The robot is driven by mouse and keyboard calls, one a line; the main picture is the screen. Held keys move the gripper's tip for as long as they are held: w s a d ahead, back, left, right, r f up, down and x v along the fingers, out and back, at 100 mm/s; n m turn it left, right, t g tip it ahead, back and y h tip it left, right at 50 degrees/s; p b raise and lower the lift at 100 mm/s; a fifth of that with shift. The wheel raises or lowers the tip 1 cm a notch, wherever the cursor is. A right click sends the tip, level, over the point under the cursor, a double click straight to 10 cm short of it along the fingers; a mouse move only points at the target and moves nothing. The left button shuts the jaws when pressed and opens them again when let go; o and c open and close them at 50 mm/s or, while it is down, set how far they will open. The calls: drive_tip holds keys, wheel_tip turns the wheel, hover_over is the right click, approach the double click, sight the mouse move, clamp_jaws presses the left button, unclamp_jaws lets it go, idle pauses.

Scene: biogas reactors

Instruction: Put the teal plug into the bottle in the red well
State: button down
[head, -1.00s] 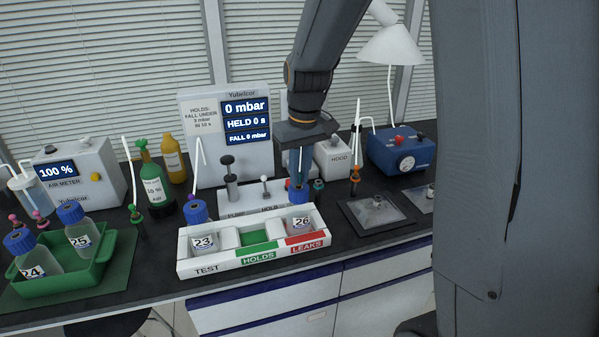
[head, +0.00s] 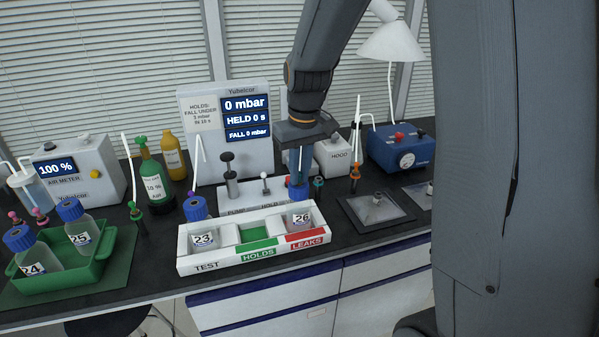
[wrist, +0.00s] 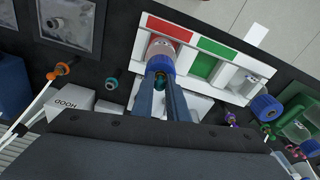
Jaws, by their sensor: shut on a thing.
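The bottle marked 26 (head: 301,218) stands in the red well, marked LEAKS, of the white rack (head: 225,264). Its blue cap (head: 298,192) is at the tips of my gripper; bottle and cap also show in the wrist view (wrist: 160,49). My gripper (wrist: 161,86) points down over this bottle, fingers close together. A dark teal piece, the teal plug (wrist: 160,82), shows between the fingertips, right at the cap. The fingers hide much of it, and I cannot tell how deep it sits. A teal-ringed holder (wrist: 110,83) stands beside the rack.
Bottle 23 (head: 203,241) stands in the TEST well; the green HOLDS well (head: 257,234) is empty. A pump unit (head: 232,197) is close behind the rack. An orange plug (head: 355,178) with a tube stands to the right. A green tray (head: 95,268) holds bottles 24 and 25.

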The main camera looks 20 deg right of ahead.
drive_tip(key=c, duration=1.7)
unclamp_jaws()
drive_tip(key=shift+o, duration=0.2)
wheel_tip(320, 180, up, 8)
drive_tip(key=b, duration=0.2)
drive_tip(key=shift+s, duration=0.45)
drive_tip(key=shift+d+f, duration=0.1)
drive_tip(key=s+f+m, duration=0.2)
drive_tip(key=s+f, duration=1.1)
drive_tip(key=s, duration=0.3)
drive_tip(key=shift+a+f, duration=0.2)
drive_tip(key=shift+f, duration=0.2)
